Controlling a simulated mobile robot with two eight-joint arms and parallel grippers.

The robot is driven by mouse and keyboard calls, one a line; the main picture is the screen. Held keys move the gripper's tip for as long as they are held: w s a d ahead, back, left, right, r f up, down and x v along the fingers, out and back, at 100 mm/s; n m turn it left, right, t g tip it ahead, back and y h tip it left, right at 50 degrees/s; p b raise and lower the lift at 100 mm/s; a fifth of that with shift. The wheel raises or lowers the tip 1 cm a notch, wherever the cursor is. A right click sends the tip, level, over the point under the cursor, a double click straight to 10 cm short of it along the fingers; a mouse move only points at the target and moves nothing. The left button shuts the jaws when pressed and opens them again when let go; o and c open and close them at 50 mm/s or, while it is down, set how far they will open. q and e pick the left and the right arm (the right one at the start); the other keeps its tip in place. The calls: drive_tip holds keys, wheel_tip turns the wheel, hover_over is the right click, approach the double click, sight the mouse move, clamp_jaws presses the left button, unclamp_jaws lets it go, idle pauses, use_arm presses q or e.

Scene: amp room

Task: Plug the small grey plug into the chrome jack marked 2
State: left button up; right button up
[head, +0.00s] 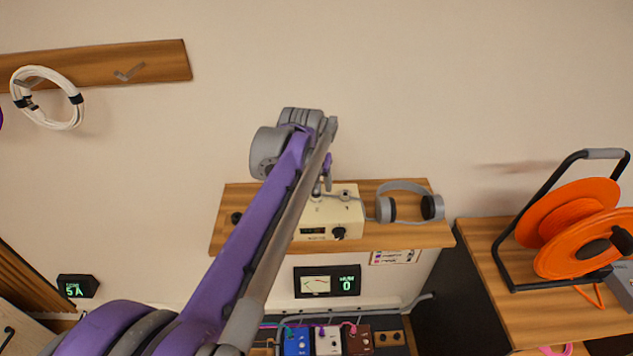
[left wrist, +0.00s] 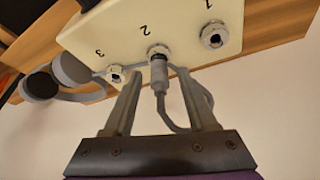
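The cream box (head: 352,222) stands on the wooden shelf. In the left wrist view its face (left wrist: 185,28) carries chrome jacks marked 1 (left wrist: 213,36), 2 (left wrist: 158,51) and 3 (left wrist: 115,74). The small grey plug (left wrist: 160,74) is at jack 2, in line with it, and its tip appears to be in the jack. Its grey cable (left wrist: 168,118) curls back towards the box. My left gripper (left wrist: 158,94) is open, with one finger on each side of the plug and gaps between. In the head view its arm hides part of the box. My right gripper is not in view.
Grey headphones (head: 406,203) lie right of the box on the shelf (head: 240,205). Below are a meter panel (head: 327,281) and several pedals (head: 298,341). An orange cable reel (head: 577,228) stands on a cabinet at right. A white cable coil (head: 47,97) hangs at upper left.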

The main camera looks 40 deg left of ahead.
use_arm(q)
drive_tip(key=v, duration=1)
drive_tip(key=shift+r, duration=0.4)
drive_tip(key=shift+s+d+f, duration=0.1)
